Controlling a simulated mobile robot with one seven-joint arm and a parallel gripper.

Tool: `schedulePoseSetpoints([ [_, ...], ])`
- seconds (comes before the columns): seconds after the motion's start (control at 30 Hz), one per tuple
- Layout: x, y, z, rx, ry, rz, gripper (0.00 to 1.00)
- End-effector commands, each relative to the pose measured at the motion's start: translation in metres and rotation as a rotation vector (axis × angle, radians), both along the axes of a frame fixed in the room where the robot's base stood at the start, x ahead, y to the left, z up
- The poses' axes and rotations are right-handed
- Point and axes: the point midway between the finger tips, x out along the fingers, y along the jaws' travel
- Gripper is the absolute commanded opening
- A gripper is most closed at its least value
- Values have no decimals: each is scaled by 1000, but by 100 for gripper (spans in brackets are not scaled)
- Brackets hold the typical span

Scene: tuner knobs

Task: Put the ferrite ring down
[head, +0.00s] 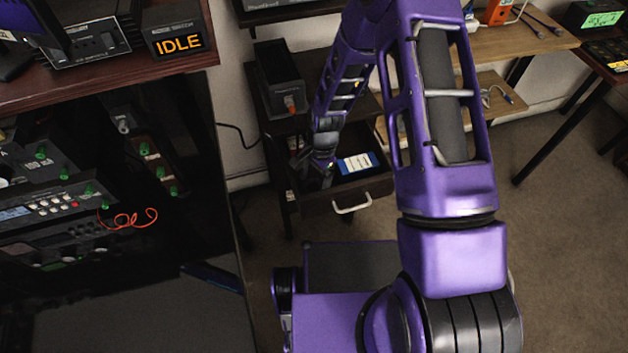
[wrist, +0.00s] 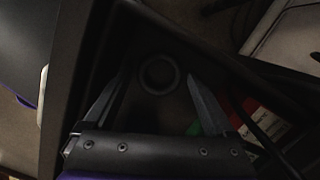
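The ferrite ring (wrist: 144,76) is a dark grey ring. In the wrist view it appears flat on the dark floor of the open drawer (head: 372,188). My gripper (wrist: 156,80) is open, with one fingertip to the left of the ring and one to its right. A gap shows between the ring and each finger, so it is not gripped. How high the fingertips are above the drawer floor is hard to tell. In the head view my gripper (head: 316,178) reaches down into the left part of the drawer, and the ring cannot be made out there.
A blue and white box (head: 357,165) lies in the drawer to the right of my gripper. The drawer has a pale handle (head: 352,204). In the wrist view, red, white and green items (wrist: 252,115) and a dark cable lie close to the right finger. Drawer walls are near.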

Motion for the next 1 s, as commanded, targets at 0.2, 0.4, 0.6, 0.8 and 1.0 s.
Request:
schedulePoseSetpoints([
  [0.2, 0, 0, 0, 0, 0, 0, 90],
  [0.4, 2, -1, 11, 0, -3, -1, 90],
  [0.6, 6, -6, 52, 0, -5, -2, 90],
  [0.8, 10, -10, 94, 0, -5, -2, 90],
  [1.0, 11, -14, 117, 0, -1, 0, 90],
])
